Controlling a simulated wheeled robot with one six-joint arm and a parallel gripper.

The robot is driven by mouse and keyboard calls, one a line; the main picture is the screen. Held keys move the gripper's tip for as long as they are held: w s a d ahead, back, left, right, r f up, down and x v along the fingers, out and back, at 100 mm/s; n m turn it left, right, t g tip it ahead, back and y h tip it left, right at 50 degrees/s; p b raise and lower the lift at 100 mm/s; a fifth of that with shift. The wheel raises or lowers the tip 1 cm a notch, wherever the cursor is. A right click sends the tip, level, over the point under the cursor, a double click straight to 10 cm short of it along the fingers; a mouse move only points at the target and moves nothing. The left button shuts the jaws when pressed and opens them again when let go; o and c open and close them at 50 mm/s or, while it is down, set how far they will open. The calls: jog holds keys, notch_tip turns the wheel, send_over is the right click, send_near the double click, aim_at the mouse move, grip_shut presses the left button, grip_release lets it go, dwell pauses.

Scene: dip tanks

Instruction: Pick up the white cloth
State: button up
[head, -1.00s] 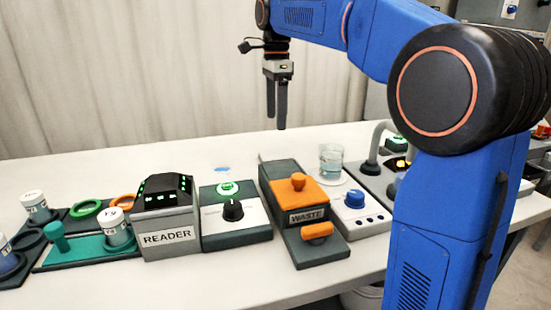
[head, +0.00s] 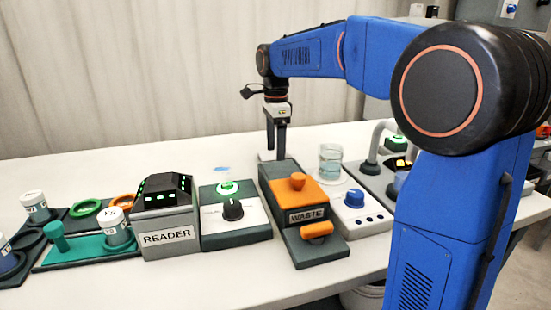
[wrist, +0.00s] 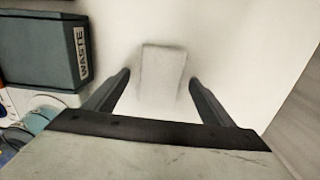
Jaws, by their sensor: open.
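The white cloth (wrist: 163,72) shows in the wrist view as a pale, flat rectangle on the white table. In that view it lies ahead, between the two dark fingers of my gripper (wrist: 159,78). The fingers are apart and nothing is held between them. In the head view my gripper (head: 276,153) points down behind the waste box, its tips low near the tabletop. I cannot make out the cloth in the head view; the waste box and my fingers stand in front of that spot.
The waste box (head: 306,192) with orange parts stands just in front of my gripper. A glass beaker (head: 331,158) is to the right, a blue-knobbed unit (head: 355,212) nearer. The reader (head: 165,232) and a green-lit dial box (head: 234,222) are left. The back table is mostly clear.

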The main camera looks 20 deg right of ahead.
jog(key=shift+f, duration=0.1)
jog(key=shift+c, duration=0.4)
jog(key=c, duration=1.1)
jog(key=shift+o, duration=0.2)
notch_tip(320, 180, up, 10)
jog(key=shift+o, duration=0.8)
jog(key=shift+c, duration=0.4)
